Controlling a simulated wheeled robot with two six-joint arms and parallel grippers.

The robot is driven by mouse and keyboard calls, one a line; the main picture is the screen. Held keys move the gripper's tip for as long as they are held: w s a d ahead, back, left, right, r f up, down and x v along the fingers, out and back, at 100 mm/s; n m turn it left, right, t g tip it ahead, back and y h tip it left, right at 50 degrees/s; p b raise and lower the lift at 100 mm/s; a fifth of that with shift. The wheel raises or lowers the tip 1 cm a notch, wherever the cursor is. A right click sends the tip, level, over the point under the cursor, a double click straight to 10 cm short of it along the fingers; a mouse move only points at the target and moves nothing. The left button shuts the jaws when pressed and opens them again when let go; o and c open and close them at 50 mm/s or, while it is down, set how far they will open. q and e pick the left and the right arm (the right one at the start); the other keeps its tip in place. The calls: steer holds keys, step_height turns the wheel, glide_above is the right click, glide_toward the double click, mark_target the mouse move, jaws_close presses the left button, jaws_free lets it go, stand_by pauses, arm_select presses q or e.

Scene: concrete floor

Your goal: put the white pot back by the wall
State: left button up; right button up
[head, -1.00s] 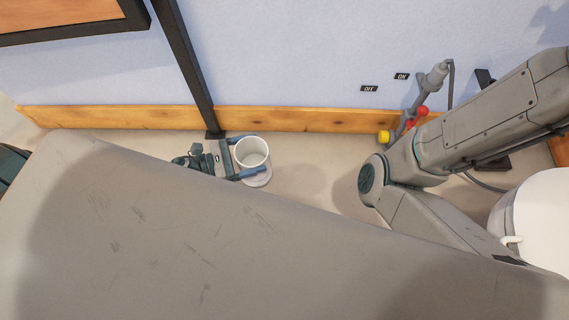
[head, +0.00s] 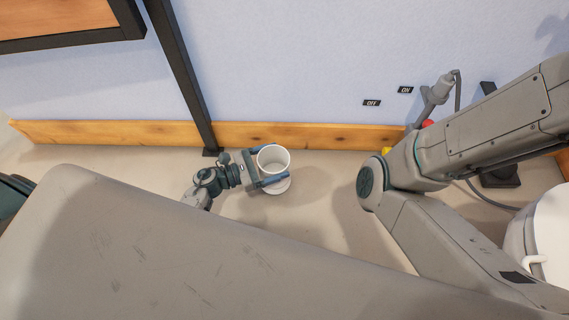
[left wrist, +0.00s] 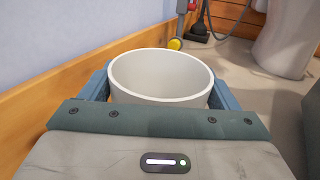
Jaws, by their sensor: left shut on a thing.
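The white pot (head: 273,160) is near the wooden baseboard, with a pale round saucer or base showing under it in the head view. My left gripper (head: 272,168) is shut on the pot, one blue finger on each side. In the left wrist view the pot (left wrist: 161,76) is upright and looks empty, between the two fingers of the gripper (left wrist: 160,90). I cannot tell whether the pot touches the floor. My right arm crosses the right side of the head view; its gripper is not visible.
The wooden baseboard (head: 300,137) runs along the blue wall (head: 290,60), with a black post (head: 182,75) to the pot's left. A lever with ON and OFF labels (head: 372,103) is to the right. A white rounded container (head: 548,235) stands at far right. Floor between is clear.

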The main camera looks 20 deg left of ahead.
mark_target(286, 162)
arm_select(q)
steer(key=shift+w+x, duration=0.25)
steer(key=shift+x, duration=1.1)
steer(key=shift+w+d+f+b, duration=0.25)
steer(key=shift+w+b, duration=0.25)
steer(key=shift+b, duration=0.05)
steer(key=shift+f+b, duration=1.2)
steer(key=shift+f, duration=0.5)
steer(key=o, duration=1.6)
steer(key=shift+s+a+f, duration=0.1)
steer(key=shift+f, duration=0.05)
steer(key=o, duration=0.3)
steer(key=shift+o, duration=0.2)
